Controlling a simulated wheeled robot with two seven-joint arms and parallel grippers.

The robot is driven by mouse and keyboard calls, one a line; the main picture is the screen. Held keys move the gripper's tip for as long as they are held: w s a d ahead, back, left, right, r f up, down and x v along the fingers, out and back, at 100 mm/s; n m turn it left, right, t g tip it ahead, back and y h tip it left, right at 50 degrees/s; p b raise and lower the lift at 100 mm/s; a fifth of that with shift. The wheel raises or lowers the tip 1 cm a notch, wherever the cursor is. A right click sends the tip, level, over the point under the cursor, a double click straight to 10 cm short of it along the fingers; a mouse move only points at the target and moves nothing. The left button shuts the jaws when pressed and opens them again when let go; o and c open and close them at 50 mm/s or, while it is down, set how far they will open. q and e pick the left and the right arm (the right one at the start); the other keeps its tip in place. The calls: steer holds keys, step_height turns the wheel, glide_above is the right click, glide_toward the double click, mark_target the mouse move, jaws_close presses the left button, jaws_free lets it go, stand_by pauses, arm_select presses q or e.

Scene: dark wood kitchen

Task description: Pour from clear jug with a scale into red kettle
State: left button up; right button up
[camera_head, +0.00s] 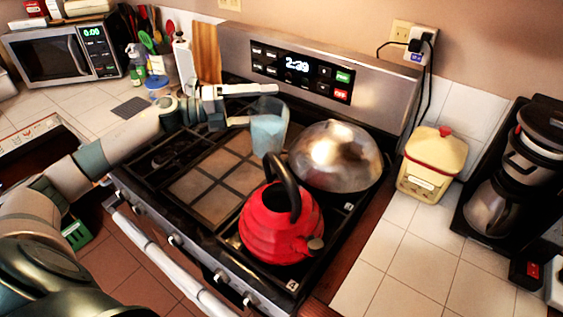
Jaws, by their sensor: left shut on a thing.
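The red kettle (276,228) stands on the front right of the stove, with its black handle raised over the top and its spout toward the front right. The clear jug (268,133) looks bluish and is held above the stove, behind and a little left of the kettle, apart from it. My left gripper (236,122) is shut on the jug at its left side, by the handle. The jug looks about upright. Its scale marks are too small to read. My right gripper is not in view.
A shiny metal dome (336,156) sits on the stove behind the kettle, close to the jug. The stove's control panel (310,72) rises behind. A cream canister (432,163) and a coffee maker (515,165) stand on the right counter.

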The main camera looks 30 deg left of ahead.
mark_target(266, 100)
arm_select(q)
steer(key=r+m, duration=0.1)
steer(key=r, duration=0.1)
steer(key=s+d+r+m+p, duration=0.1)
steer(key=r, duration=0.1)
steer(key=s+d+r+m+p, duration=0.1)
steer(key=r, duration=0.1)
steer(key=shift+s+r, duration=0.2)
steer(key=shift+s, duration=0.05)
steer(key=shift+d+m, duration=0.1)
steer(key=shift+m, duration=0.2)
steer(key=shift+s+d+r+m+b, duration=0.3)
steer(key=shift+s+m, duration=0.05)
steer(key=shift+m, duration=0.45)
steer(key=shift+s+d+r+m+y+p, duration=0.15)
steer(key=shift+s+r+m, duration=0.05)
steer(key=shift+r+m, duration=0.25)
steer(key=shift+s+d+r+m+y+p, duration=0.15)
steer(key=shift+r+m, duration=0.2)
steer(key=shift+r, duration=0.2)
stand_by(1.2)
steer(key=shift+s+d+r+m, duration=0.25)
steer(key=shift+s+r+m, duration=0.05)
steer(key=shift+r+m, duration=0.35)
stand_by(1.5)
